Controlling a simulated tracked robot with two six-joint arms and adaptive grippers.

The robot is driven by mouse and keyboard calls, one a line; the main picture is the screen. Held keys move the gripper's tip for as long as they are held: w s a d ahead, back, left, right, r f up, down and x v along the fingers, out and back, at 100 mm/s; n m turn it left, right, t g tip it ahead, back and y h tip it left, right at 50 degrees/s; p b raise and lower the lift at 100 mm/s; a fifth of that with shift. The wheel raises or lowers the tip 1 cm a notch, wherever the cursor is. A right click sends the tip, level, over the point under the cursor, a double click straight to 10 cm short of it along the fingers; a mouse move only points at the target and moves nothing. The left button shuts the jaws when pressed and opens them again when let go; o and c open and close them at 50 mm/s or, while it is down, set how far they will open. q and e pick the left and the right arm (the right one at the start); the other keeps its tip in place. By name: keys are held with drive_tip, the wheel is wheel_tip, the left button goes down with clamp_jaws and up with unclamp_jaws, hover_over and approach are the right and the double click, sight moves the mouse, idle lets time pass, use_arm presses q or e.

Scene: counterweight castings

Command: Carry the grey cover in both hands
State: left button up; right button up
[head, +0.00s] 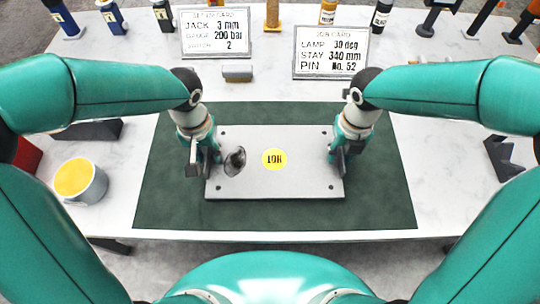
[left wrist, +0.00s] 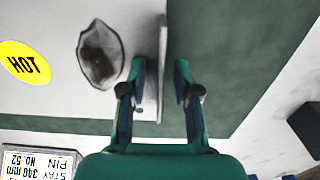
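The grey cover (head: 300,180) is a flat plate with a yellow HOT label (head: 274,159), lying on the dark green mat (head: 385,205). My left gripper (head: 205,165) is at its left edge. In the left wrist view, the fingers (left wrist: 158,78) are apart, one on each side of an upright grey strip (left wrist: 161,70) at the cover's edge, with gaps visible. My right gripper (head: 343,163) is at the cover's right edge; its fingers are too small and hidden to judge.
A white mug (head: 82,180) with yellow contents and a dark block (head: 92,130) stand left of the mat. A dark angled bracket (head: 503,158) lies at right. Two cards (head: 215,32) (head: 331,52), a small grey block (head: 237,72) and several bottles and tools line the back.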

idle(0.3)
drive_tip(key=shift+r, duration=0.35)
use_arm(q)
wheel_tip(320, 180, up, 12)
use_arm(e)
wheel_tip(320, 180, up, 11)
drive_tip(key=shift+r, duration=0.15)
idle(0.3)
idle(0.5)
